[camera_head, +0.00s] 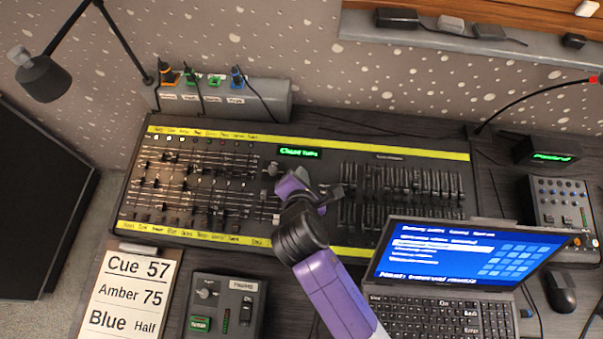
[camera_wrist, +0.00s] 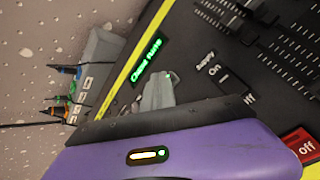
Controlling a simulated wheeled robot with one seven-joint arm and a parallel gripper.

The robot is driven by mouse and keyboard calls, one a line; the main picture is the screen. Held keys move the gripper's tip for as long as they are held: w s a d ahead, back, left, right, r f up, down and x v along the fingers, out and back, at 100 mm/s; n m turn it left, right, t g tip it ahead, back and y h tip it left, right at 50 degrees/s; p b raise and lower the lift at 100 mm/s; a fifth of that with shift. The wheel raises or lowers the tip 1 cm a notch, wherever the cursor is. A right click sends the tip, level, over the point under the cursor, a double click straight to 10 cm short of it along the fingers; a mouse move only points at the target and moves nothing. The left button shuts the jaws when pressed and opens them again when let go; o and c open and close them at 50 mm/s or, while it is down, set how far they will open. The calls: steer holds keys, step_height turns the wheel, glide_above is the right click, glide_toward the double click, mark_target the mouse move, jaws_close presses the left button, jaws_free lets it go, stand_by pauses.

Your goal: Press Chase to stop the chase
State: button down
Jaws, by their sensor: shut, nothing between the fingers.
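The lighting console (camera_head: 258,205) lies on the desk, with yellow label strips along its edges. Its small display (camera_head: 299,152) is lit green and reads "Chase" plus a second word that is hard to read; it also shows in the wrist view (camera_wrist: 147,62). My gripper (camera_head: 273,169) is over the middle of the console, just below and left of the display. In the wrist view its grey fingers (camera_wrist: 158,92) are shut and empty beside the display. I cannot make out a Chase button; my gripper and wrist hide part of the panel.
An On/Off switch (camera_wrist: 222,80) and a red "Off" control (camera_wrist: 302,147) show in the wrist view. A laptop (camera_head: 440,305) overlaps the console's front right. A small control box (camera_head: 222,305) and a clipboard (camera_head: 128,295) lie in front. A lamp (camera_head: 42,75) hangs at upper left.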

steer(key=shift+r, duration=0.1)
stand_by(0.5)
steer(key=shift+r+p, duration=0.4)
steer(key=shift+p, duration=0.4)
steer(key=r+p, duration=0.1)
steer(key=p, duration=0.1)
steer(key=r+p, duration=0.1)
steer(key=r, duration=0.1)
steer(key=shift+s+r+p, duration=0.2)
steer(key=shift+r+p, duration=0.05)
steer(key=shift+p, duration=0.15)
step_height(320, 180, up, 2)
steer(key=shift+s+r+p, duration=0.1)
steer(key=shift+r+p, duration=0.1)
steer(key=shift+p, duration=0.15)
